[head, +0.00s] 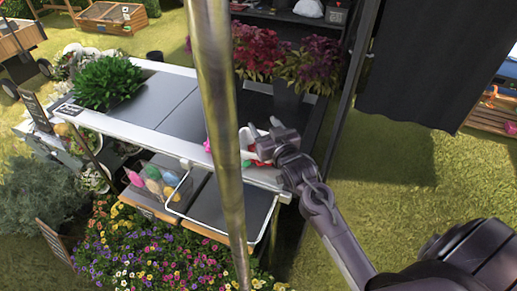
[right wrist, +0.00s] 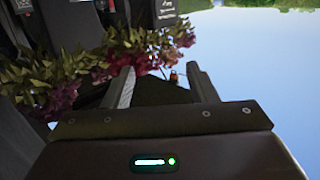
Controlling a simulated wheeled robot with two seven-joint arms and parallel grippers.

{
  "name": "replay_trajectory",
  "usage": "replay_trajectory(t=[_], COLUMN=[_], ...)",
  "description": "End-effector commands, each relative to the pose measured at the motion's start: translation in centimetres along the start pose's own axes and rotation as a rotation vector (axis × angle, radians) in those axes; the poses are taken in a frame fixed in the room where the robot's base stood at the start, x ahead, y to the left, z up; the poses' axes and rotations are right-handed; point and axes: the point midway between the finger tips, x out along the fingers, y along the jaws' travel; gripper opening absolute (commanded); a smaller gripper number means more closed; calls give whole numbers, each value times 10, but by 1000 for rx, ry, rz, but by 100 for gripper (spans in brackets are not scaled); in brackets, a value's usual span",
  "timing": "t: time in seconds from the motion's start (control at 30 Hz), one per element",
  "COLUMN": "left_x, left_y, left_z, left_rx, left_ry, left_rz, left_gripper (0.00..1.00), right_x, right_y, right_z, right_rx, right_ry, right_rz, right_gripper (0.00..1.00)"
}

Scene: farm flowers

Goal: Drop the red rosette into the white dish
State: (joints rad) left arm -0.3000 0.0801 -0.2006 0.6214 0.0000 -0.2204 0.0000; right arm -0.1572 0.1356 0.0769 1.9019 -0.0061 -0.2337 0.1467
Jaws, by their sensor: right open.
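My right gripper (head: 264,136) is over the near right end of the long table, in front of the potted plants. In the right wrist view its two fingers (right wrist: 162,88) are apart, with nothing held between them. A small red item (head: 258,163), perhaps the red rosette, shows just below and left of the gripper, partly hidden by it. A white shape (head: 246,139), perhaps the white dish, shows beside the gripper and behind the red item. I cannot tell whether the red item lies in it or beside it. My left gripper is not in view.
A metal pole (head: 217,120) crosses the head view in front of the table (head: 185,108). Dark red potted plants (head: 258,52) stand behind the gripper. A small pink item (head: 207,146) lies left of it by the pole. A green plant (head: 108,82) stands at the table's left.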

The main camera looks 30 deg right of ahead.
Motion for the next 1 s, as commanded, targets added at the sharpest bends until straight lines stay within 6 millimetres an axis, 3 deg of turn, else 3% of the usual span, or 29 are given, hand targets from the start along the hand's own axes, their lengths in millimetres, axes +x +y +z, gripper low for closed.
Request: replay_trajectory(t=[0.5, 1.0], left_x=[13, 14], left_y=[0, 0], left_z=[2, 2], left_rx=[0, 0], left_ry=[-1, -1], left_rz=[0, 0], left_gripper=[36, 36], right_x=[-70, -77], right_y=[0, 0], right_z=[2, 0], right_rx=[1, 0], right_ry=[-2, 0], right_rz=[0, 0], right_gripper=[52, 52])
